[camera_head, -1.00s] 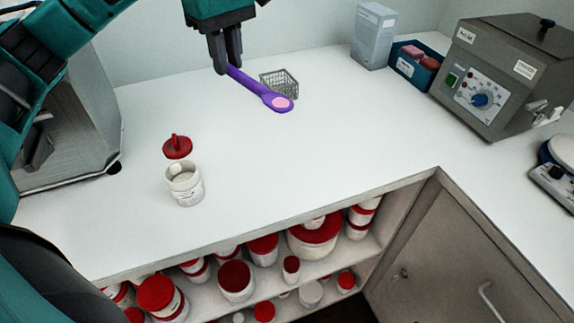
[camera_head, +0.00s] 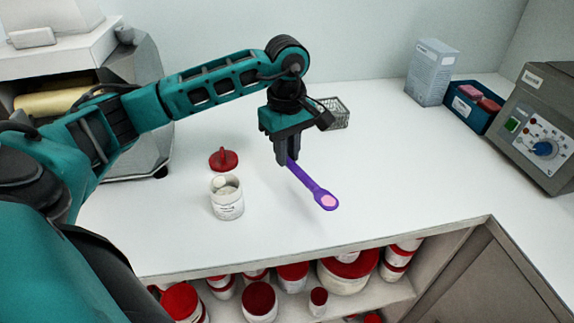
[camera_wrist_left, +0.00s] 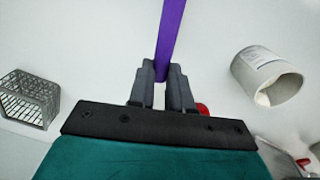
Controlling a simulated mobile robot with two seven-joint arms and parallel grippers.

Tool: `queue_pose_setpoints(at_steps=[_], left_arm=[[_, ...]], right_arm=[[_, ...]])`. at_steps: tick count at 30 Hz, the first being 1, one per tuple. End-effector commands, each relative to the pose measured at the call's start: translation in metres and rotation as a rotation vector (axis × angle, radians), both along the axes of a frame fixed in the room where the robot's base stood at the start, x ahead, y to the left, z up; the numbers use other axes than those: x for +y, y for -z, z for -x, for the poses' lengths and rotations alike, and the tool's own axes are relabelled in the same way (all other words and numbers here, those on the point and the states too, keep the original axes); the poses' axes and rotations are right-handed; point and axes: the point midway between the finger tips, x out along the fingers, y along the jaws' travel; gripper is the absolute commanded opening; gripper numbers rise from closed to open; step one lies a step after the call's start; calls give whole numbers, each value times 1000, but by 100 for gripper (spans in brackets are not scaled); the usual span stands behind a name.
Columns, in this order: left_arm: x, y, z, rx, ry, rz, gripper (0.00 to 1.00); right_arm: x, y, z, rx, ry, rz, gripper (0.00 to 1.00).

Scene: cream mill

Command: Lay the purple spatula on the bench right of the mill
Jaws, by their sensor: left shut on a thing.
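The purple spatula (camera_head: 311,186) has a pink patch on its spoon-shaped end. My left gripper (camera_head: 288,163) is shut on its handle end, and the spoon end points down-right over the bench (camera_head: 390,160). In the left wrist view the purple handle (camera_wrist_left: 170,35) runs up from between the fingers (camera_wrist_left: 164,85); its spoon end is out of that frame. Whether the spatula touches the bench I cannot tell. The mill, a grey machine (camera_head: 140,75), stands at the back left, partly behind my left arm. My right gripper is not in view.
An open white jar (camera_head: 228,204) and its red lid (camera_head: 223,158) lie left of the spatula. A wire basket (camera_head: 335,115) is behind the gripper. A carton (camera_head: 432,72), a blue bin (camera_head: 468,112) and a grey machine with a blue dial (camera_head: 545,120) are at right.

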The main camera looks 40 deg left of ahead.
Motion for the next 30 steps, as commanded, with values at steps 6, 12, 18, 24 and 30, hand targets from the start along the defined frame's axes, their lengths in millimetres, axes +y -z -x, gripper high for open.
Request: queue_pose_setpoints(at_steps=[6, 12, 18, 24, 30], left_arm=[[-1, 31, 1, 6, 1, 1, 0], [0, 41, 0, 1, 2, 0, 0], [0, 43, 0, 1, 1, 0, 0], [0, 44, 0, 1, 1, 0, 32], [0, 44, 0, 1, 1, 0, 44]], right_arm=[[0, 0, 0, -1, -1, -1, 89], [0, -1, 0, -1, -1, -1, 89], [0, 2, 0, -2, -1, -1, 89], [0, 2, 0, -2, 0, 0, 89], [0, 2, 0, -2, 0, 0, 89]])
